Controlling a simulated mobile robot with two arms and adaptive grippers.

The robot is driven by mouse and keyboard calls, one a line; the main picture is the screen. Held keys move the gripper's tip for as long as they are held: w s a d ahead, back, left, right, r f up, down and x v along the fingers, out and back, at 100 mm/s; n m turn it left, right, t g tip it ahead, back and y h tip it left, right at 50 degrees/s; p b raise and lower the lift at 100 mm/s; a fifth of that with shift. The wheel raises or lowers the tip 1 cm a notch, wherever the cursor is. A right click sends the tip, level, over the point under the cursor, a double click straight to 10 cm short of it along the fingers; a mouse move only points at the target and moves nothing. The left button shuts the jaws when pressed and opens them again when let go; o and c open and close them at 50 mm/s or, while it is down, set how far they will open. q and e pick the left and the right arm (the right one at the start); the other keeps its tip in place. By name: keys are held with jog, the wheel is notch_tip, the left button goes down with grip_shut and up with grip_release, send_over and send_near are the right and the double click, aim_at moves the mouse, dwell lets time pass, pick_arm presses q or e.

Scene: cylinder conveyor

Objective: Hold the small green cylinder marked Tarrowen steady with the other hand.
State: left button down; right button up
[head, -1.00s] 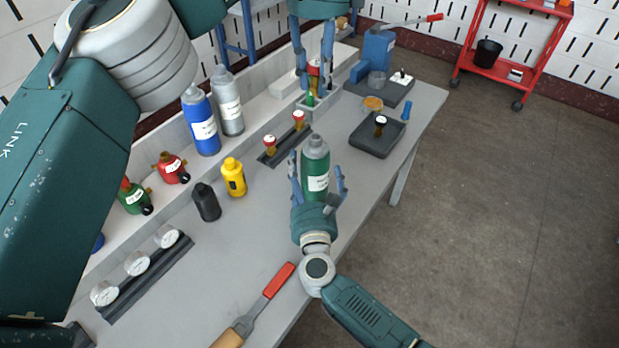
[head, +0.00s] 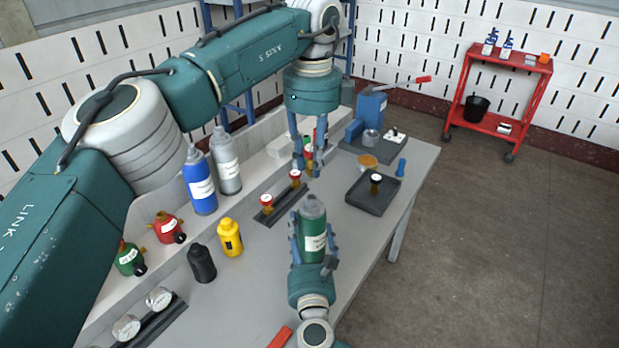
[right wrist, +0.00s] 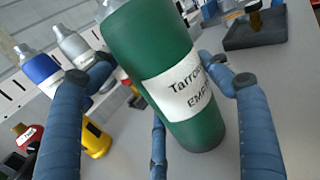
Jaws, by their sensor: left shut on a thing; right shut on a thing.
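The small green cylinder (head: 313,228) with a grey top and a white label stands upright near the front edge of the table. In the right wrist view the cylinder (right wrist: 165,60) carries a label reading "Tarro…", partly turned away. My right gripper (head: 314,240) is shut on it, with fingers on both sides of its body. It also shows in the right wrist view (right wrist: 160,110). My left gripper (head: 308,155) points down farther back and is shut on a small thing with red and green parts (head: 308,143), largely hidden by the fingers.
A rack with red-topped valves (head: 281,203) lies left of the cylinder. A dark tray (head: 352,197) is behind it at right. Yellow (head: 229,238), black (head: 201,264), blue (head: 200,185) and silver (head: 227,165) bottles stand left.

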aim_at(311, 217)
pick_arm(q)
jog(key=shift+f+m, duration=0.4)
jog(key=shift+f, duration=1.1)
jog(key=shift+f, duration=0.15)
jog(key=shift+f, duration=0.9)
jog(key=shift+f, duration=0.75)
jog(key=c, duration=2.3)
grip_release()
grip_shut()
jog(key=m, duration=0.6)
